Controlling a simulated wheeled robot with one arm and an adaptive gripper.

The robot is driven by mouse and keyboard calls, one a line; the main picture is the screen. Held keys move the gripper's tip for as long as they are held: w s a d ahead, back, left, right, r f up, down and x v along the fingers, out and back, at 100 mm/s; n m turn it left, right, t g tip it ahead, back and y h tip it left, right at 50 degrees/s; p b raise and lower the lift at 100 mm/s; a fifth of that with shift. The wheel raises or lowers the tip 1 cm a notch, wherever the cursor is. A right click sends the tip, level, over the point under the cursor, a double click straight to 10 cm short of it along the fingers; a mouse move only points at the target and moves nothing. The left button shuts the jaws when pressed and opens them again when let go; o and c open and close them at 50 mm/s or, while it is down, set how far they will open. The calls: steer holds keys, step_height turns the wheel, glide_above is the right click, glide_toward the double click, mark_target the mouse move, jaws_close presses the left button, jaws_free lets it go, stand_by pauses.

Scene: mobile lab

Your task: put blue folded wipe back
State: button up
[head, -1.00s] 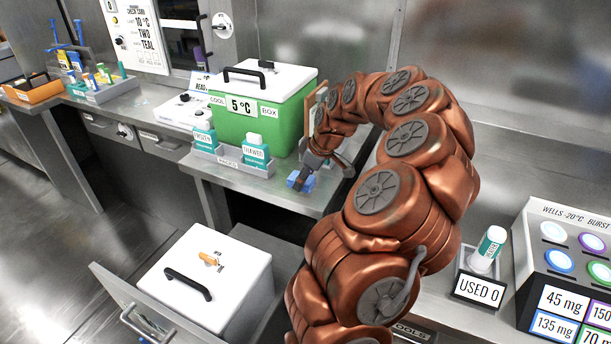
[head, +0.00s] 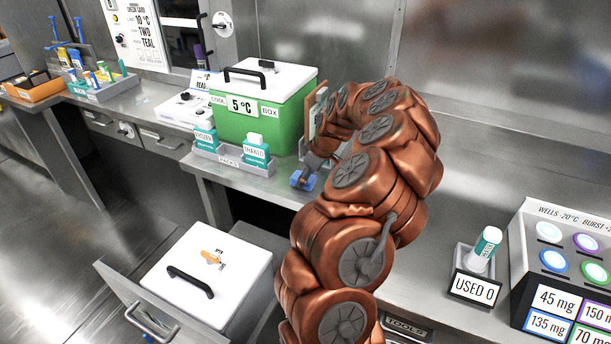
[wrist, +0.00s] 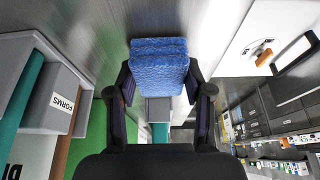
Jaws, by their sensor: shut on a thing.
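The blue folded wipe (wrist: 158,72) is a textured, layered pad between the two dark fingers of my gripper (wrist: 160,88) in the wrist view. The fingers are shut on its two sides. In the head view the wipe (head: 303,180) shows small and blue at the end of my gripper (head: 310,172), at the counter's edge right of the packs tray. I cannot tell whether it touches the counter. My arm hides part of the counter behind it.
A green cool box (head: 262,130) with a white lid stands behind the packs tray (head: 232,160). An open drawer holds a white-lidded box (head: 205,280) at lower left. A used holder (head: 474,287) and a wells panel (head: 565,275) stand at right. A forms holder (wrist: 62,102) is close in the wrist view.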

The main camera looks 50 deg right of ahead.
steer(key=shift+f, duration=0.3)
steer(key=o, duration=1.1)
steer(key=shift+r, duration=0.1)
steer(key=b+v, duration=0.2)
steer(key=v, duration=1)
steer(key=shift+r, duration=0.15)
